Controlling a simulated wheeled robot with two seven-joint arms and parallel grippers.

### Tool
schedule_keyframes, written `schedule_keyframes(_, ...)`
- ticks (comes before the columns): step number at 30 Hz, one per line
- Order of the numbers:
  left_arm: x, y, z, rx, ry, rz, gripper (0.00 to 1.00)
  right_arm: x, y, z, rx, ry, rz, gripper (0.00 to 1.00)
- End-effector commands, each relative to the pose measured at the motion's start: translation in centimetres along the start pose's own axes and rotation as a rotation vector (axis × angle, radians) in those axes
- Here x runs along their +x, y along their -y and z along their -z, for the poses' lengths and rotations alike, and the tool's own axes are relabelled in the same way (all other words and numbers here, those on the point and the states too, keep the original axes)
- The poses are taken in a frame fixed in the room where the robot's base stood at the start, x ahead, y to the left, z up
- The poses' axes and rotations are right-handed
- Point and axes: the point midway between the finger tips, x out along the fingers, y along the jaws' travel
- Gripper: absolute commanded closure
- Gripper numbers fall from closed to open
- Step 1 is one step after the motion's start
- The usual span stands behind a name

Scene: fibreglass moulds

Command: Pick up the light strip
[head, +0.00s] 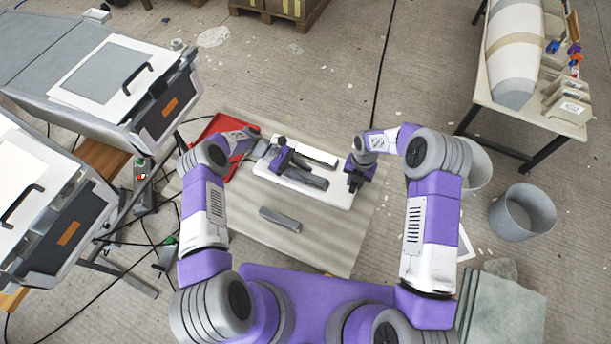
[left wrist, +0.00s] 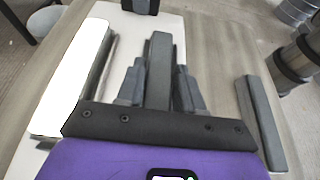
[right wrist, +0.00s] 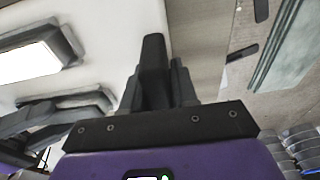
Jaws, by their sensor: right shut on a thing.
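A white light strip (head: 316,156) in a grey housing lies along the back of a white board (head: 335,196). It also shows at the left in the left wrist view (left wrist: 75,75) and at the upper left in the right wrist view (right wrist: 30,60). My left gripper (head: 322,184) hangs over the board, in front of the strip and apart from it. My right gripper (head: 354,188) is at the board's right end, also apart from the strip.
A loose grey bar (head: 280,219) lies on the striped tabletop (head: 240,235) in front of the board. A red tray (head: 222,126) is at the back left. Grey buckets (head: 522,210) stand on the floor at the right. Boxy machines (head: 130,85) with cables stand at the left.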

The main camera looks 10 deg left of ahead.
Motion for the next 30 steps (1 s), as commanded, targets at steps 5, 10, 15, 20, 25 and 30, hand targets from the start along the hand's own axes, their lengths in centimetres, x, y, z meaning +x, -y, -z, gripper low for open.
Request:
schedule_keyframes(5,0.0,0.0,0.0,0.0,0.0,0.0,1.0,-0.1,0.0,0.0,0.0,0.001,-0.001,1.0)
schedule_keyframes(10,0.0,0.0,-0.1,0.001,0.0,0.0,1.0,-0.1,0.0,0.0,0.0,0.001,-0.001,1.0)
schedule_keyframes(15,-0.2,0.0,-0.3,0.001,0.0,-0.001,1.0,-0.1,0.0,0.0,0.0,0.001,-0.001,1.0)
schedule_keyframes(20,-0.9,-0.1,-2.0,0.004,0.0,-0.001,1.0,-0.1,0.0,0.0,0.0,0.001,-0.001,1.0)
schedule_keyframes(25,-2.1,-0.1,-5.0,0.004,0.0,0.0,1.0,-0.1,0.0,0.0,0.0,0.001,0.0,1.0)
schedule_keyframes(30,-3.2,-0.1,-7.7,0.004,-0.001,0.0,1.0,-0.1,0.0,0.0,0.0,0.001,0.0,1.0)
